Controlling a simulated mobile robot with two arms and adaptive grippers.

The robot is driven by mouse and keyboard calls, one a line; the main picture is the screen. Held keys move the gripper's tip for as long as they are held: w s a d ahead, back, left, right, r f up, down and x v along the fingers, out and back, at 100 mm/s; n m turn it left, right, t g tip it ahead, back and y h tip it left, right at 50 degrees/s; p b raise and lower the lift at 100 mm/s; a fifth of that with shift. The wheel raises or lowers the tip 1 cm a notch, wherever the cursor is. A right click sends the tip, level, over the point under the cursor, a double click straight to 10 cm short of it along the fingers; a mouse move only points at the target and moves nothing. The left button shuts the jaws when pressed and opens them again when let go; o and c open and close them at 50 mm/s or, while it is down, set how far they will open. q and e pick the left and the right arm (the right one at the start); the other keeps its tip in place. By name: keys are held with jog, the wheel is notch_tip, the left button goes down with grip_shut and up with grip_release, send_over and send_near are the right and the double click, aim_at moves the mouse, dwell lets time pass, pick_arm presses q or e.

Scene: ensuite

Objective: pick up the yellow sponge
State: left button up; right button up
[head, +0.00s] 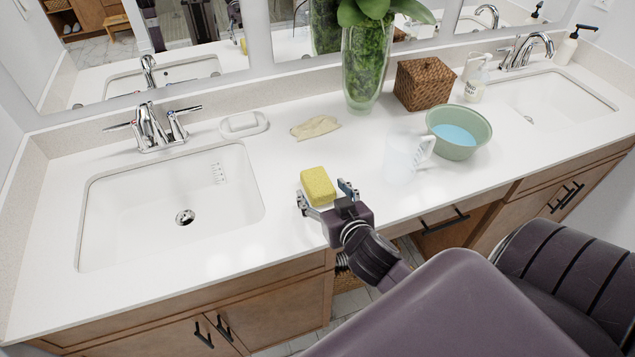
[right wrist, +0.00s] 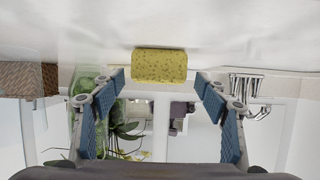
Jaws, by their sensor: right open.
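The yellow sponge (head: 318,186) lies on the white countertop, right of the left sink and near the counter's front edge. My right gripper (head: 325,196) is open at the sponge's near side, with one finger to each side of its near end. In the right wrist view the sponge (right wrist: 159,65) shows whole, ahead of and between the two blue-padded fingers (right wrist: 160,105), with a gap on each side. Nothing is held. My left gripper is in neither view.
A clear measuring jug (head: 402,157) and a green bowl (head: 459,132) with blue content stand to the right. A beige cloth (head: 315,127), a soap dish (head: 243,124), a plant vase (head: 366,70) and a wicker box (head: 424,82) are behind. The left sink (head: 150,205) is left.

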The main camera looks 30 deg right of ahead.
aim_at(318, 185)
jog(key=x, duration=0.4)
jog(key=shift+d+p, duration=0.15)
jog(key=shift+p, duration=0.25)
jog(key=shift+w+f, duration=0.15)
jog(key=c, duration=1)
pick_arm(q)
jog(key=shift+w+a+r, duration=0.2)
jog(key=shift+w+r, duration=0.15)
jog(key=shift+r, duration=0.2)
